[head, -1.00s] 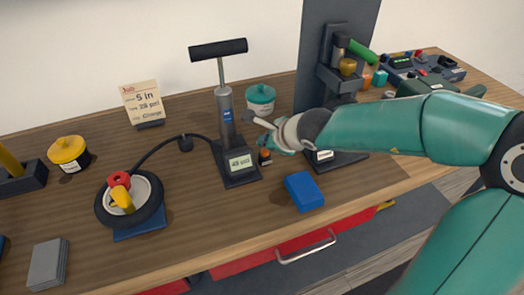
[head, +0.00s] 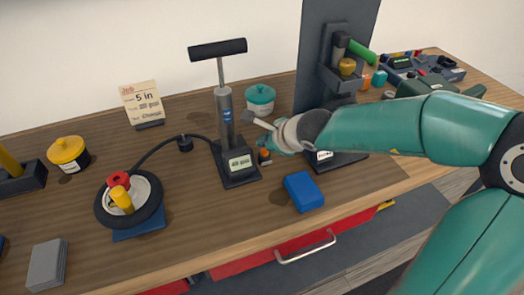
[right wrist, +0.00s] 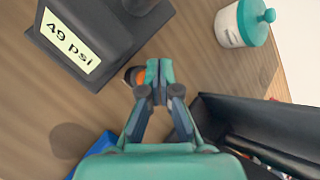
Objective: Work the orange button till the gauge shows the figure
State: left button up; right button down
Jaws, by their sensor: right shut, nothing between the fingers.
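The floor pump (head: 238,165) stands upright on the bench. Its gauge (right wrist: 72,40) reads 49 psi in the right wrist view. A small orange button (right wrist: 135,75) in a dark round housing sits beside the pump foot; it also shows in the head view (head: 264,154). My right gripper (right wrist: 153,72) is shut and empty. Its fingertips are over the right side of the button and hide part of it; whether they touch it I cannot tell. My left gripper is out of view.
A hose runs from the pump to a small wheel (head: 106,218) at the left. A blue block (head: 304,191) lies in front of my right gripper. A teal-lidded jar (head: 260,104) and a dark stand (head: 342,88) are behind it. Bare wood lies in front of the pump.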

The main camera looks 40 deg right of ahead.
aim_at(266, 152)
jog(key=shift+f, duration=0.3)
jog(key=shift+s+f+b, duration=0.1)
jog(key=shift+f+b, duration=0.35)
dwell(0.6)
dwell(5.1)
jog(key=shift+r+p, duration=0.9)
jog(key=shift+p, duration=0.15)
notch_tip(266, 152, up, 5)
jog(key=p, duration=0.5)
